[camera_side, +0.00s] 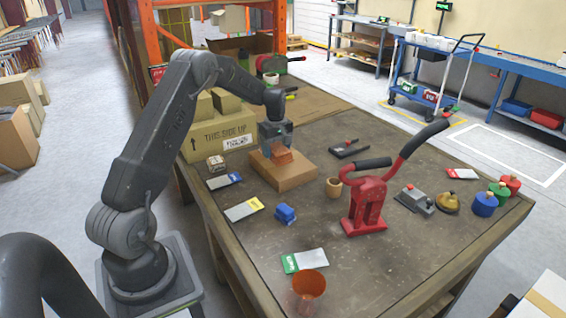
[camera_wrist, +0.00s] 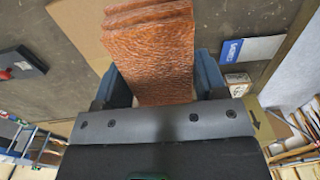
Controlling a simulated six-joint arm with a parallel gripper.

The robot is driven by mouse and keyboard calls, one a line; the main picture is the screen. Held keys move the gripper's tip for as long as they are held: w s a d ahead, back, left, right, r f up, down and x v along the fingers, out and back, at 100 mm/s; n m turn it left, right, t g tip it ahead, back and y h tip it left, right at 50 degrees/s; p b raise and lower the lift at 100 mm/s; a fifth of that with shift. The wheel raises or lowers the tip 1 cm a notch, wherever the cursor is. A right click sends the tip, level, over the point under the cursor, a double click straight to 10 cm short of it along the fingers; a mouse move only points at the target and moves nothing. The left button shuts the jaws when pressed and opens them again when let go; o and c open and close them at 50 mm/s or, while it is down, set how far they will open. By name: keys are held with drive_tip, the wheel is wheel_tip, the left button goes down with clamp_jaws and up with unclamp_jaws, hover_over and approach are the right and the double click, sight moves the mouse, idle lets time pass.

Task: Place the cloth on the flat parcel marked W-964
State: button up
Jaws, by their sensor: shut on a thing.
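An orange-brown folded cloth (camera_side: 281,156) is between the fingers of my gripper (camera_side: 277,145). In the wrist camera, the cloth (camera_wrist: 152,50) fills the space between the two blue-grey fingers (camera_wrist: 158,86), which are shut on it. A flat brown cardboard parcel (camera_side: 292,181) lies on the table directly under the cloth. The cloth is at the parcel's top or just above it; I cannot tell whether they touch. Part of the parcel (camera_wrist: 78,22) shows beside the cloth in the wrist view. No W-964 marking is readable.
A large carton (camera_side: 222,138) with smaller boxes stands behind my gripper. Several labelled packets lie around. The front middle of the table is partly clear.

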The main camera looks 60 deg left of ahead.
sight(283, 170)
drive_tip(key=shift+w+d+f, duration=0.6)
drive_tip(key=shift+w+f, duration=0.15)
drive_tip(key=shift+w, duration=0.2)
drive_tip(key=shift+f, duration=1.9)
drive_tip(key=shift+f, duration=0.15)
drive_tip(key=o, duration=0.9)
drive_tip(key=shift+o, duration=0.2)
